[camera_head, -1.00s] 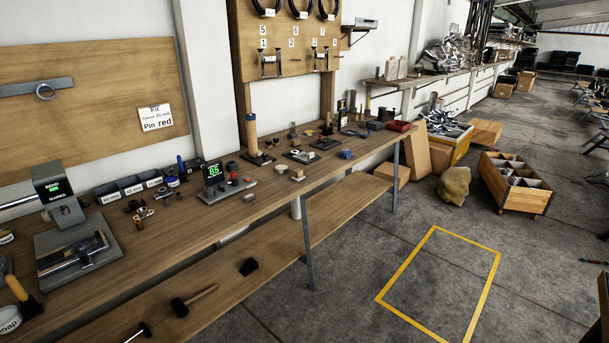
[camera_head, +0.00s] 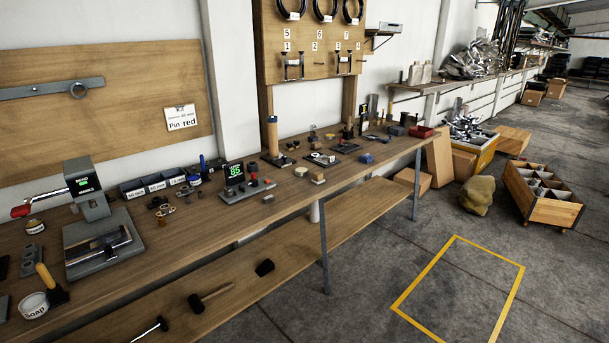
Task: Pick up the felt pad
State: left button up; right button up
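I cannot clearly make out a felt pad. Many small items lie on the long wooden workbench (camera_head: 235,222), too small to tell apart. Two small pale blocks, one at the bench middle (camera_head: 317,178) and one beside it (camera_head: 300,171), could be pads or blocks; I cannot tell. Neither of my grippers is in view.
A grey press with a red handle (camera_head: 88,195) stands at the bench's left, near a soap tub (camera_head: 34,306). A green display (camera_head: 234,175) stands mid-bench. Mallets (camera_head: 211,297) lie on the lower shelf. A yellow rectangle (camera_head: 428,268) marks clear floor. A wooden crate (camera_head: 540,205) stands right.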

aim_at(318, 176)
jog(key=u, duration=0.25)
jog(key=i, duration=2.5)
jog(key=u, duration=0.25)
